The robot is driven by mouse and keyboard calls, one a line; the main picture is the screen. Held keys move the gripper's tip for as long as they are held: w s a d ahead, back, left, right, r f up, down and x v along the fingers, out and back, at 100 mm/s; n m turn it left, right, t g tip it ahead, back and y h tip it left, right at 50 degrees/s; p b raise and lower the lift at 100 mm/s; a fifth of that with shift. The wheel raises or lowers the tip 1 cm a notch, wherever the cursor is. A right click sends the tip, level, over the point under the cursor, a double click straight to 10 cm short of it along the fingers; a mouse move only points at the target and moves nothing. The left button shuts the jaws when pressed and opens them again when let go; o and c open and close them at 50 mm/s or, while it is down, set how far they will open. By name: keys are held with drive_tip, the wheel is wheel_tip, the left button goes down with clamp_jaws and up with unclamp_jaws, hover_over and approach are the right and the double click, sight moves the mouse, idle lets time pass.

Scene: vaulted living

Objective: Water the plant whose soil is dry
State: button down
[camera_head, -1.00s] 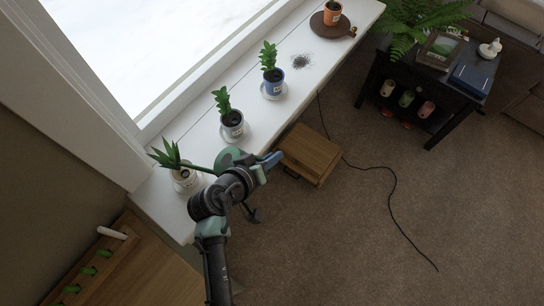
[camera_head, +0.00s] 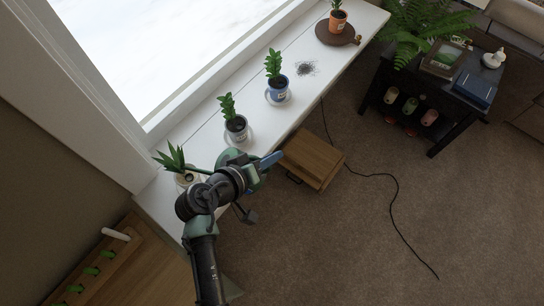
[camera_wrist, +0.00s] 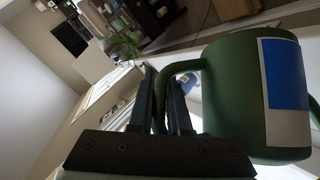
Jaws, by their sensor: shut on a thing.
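My gripper (camera_wrist: 161,88) is shut on the handle of a green watering can (camera_wrist: 235,95) with a blue and white label. In the head view my arm hides most of the can; its thin green spout (camera_head: 200,171) points left at the leftmost plant. That spiky plant (camera_head: 172,158) stands in a white pot on the sill's near end, partly behind the spout. A leafy plant in a dark grey pot (camera_head: 236,128) and another in a blue pot (camera_head: 277,90) stand farther along. An orange pot (camera_head: 338,21) is at the far end. Soil dryness is too small to tell.
A black side table (camera_head: 437,130) is at the upper right. A black cable (camera_head: 395,205) crosses the carpet.

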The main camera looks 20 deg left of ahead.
drive_tip(key=shift+s+a+r+n+t+h+p, duration=0.15)
drive_tip(key=shift+a+r+h+p, duration=0.2)
drive_tip(key=shift+r, duration=0.5)
drive_tip(key=shift+w+a+r+n+t+h+p, duration=0.15)
drive_tip(key=shift+a+r, duration=0.25)
drive_tip(key=shift+r, duration=0.45)
drive_tip(key=d+f+m+g+y+b, duration=0.1)
drive_tip(key=d+f+m+y, duration=0.1)
drive_tip(key=f, duration=0.4)
drive_tip(key=w+d+f+m+g+y+b, duration=0.1)
drive_tip(key=d+f+m+y+b, duration=0.1)
drive_tip(key=d+f+y, duration=0.2)
drive_tip(key=shift+w+d+f+g+y, duration=0.25)
drive_tip(key=shift+f+y, duration=0.25)
drive_tip(key=shift+f, duration=0.7)
idle(0.4)
drive_tip(key=s+d+r+m+h, duration=0.2)
drive_tip(key=s+d+r+m, duration=0.1)
drive_tip(key=s+d+r, duration=0.4)
drive_tip(key=shift+s+d, duration=0.2)
drive_tip(key=shift+d, duration=0.15)
